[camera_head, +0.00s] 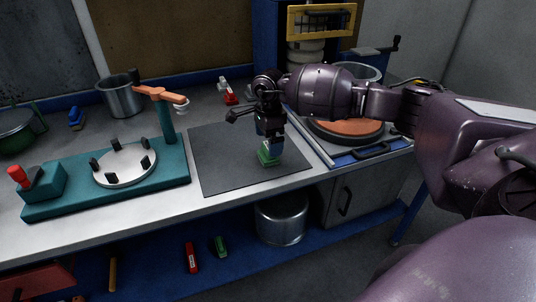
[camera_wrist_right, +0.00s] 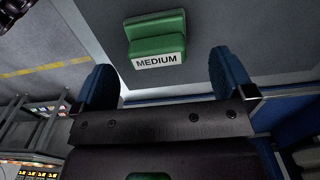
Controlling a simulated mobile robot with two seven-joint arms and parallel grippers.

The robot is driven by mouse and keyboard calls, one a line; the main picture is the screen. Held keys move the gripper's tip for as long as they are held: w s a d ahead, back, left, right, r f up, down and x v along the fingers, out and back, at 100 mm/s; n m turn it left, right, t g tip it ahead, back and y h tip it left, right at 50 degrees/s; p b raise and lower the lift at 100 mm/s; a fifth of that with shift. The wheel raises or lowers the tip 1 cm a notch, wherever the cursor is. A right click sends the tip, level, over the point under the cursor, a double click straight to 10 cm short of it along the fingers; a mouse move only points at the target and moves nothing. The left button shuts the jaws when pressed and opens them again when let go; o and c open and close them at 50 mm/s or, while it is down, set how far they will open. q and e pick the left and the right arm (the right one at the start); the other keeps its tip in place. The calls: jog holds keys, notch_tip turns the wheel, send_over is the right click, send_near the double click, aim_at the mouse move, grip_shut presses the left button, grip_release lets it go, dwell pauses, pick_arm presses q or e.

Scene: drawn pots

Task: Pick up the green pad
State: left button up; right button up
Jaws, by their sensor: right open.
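The green pad (camera_head: 268,156) stands on the dark grey mat (camera_head: 225,160) on the workbench. In the right wrist view the green pad (camera_wrist_right: 155,35) shows a white label reading "MEDIUM". My right gripper (camera_head: 268,143) points down just over the pad, and its lower end overlaps the pad's top in the head view. In the right wrist view my right gripper (camera_wrist_right: 167,75) has its blue fingertips wide apart with nothing between them. The pad lies beyond the fingertips, within the span between them. My left gripper is not in view.
A teal fixture (camera_head: 70,205) with a white disc stands left of the mat. A stove-like unit with a round orange-brown plate (camera_head: 345,130) is on the right. A metal pot (camera_head: 121,97) stands behind. Red (camera_head: 191,258) and green (camera_head: 221,246) items lie on the blue lower shelf.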

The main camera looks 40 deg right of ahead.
notch_tip(320, 180, down, 5)
jog(key=shift+s+a+r, duration=0.1)
jog(key=shift+a+r, duration=0.05)
jog(key=shift+r, duration=0.05)
jog(key=c, duration=1)
